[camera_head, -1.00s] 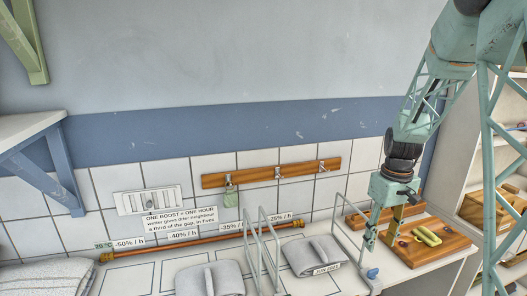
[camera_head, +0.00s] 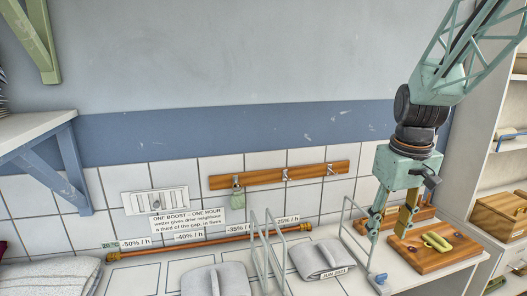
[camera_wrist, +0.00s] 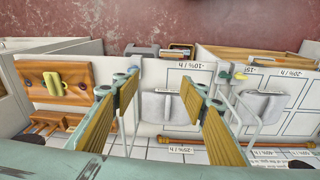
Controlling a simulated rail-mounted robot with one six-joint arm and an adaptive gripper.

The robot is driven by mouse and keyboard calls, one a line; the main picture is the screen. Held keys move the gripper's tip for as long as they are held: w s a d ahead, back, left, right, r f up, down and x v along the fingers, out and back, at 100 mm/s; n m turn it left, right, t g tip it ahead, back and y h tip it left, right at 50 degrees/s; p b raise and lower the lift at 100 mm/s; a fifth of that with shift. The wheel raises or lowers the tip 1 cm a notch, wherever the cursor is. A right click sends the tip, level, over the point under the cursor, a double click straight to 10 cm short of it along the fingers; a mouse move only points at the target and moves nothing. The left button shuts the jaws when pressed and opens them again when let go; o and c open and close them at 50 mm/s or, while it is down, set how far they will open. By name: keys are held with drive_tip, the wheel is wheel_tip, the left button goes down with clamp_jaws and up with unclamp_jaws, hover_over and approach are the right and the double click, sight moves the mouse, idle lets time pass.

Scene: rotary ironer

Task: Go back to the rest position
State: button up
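My gripper (camera_head: 392,222) hangs from my arm at the right of the head view, above the counter beside a wooden board (camera_head: 428,254). In the wrist view its two wood-lined fingers (camera_wrist: 165,108) stand wide apart with nothing between them. The board bears a yellow-green handle-like piece (camera_head: 437,241); it also shows in the wrist view (camera_wrist: 54,81). A grey folded cloth (camera_head: 320,257) lies left of the gripper, and another (camera_head: 216,280) lies further left.
Wire racks (camera_head: 268,250) stand up from the counter near the cloths. A copper rod (camera_head: 200,241) runs along the back. Shelves with a wooden box (camera_head: 497,214) stand at right. A blue-bracketed shelf (camera_head: 40,126) juts out at left.

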drive_tip(key=s+a+r+m+t+b, duration=0.1)
drive_tip(key=s+a+r, duration=0.3)
drive_tip(key=s, duration=0.3)
drive_tip(key=s+a+r, duration=0.3)
drive_tip(key=s+r, duration=0.1)
drive_tip(key=s, duration=0.4)
drive_tip(key=s+a+m+t+b, duration=0.1)
drive_tip(key=s+a, duration=0.3)
drive_tip(key=s, duration=1.2)
drive_tip(key=shift+s+a+r+t, duration=0.15)
drive_tip(key=shift+s+r+t, duration=0.15)
drive_tip(key=shift+s+t, duration=0.1)
drive_tip(key=shift+w, duration=0.1)
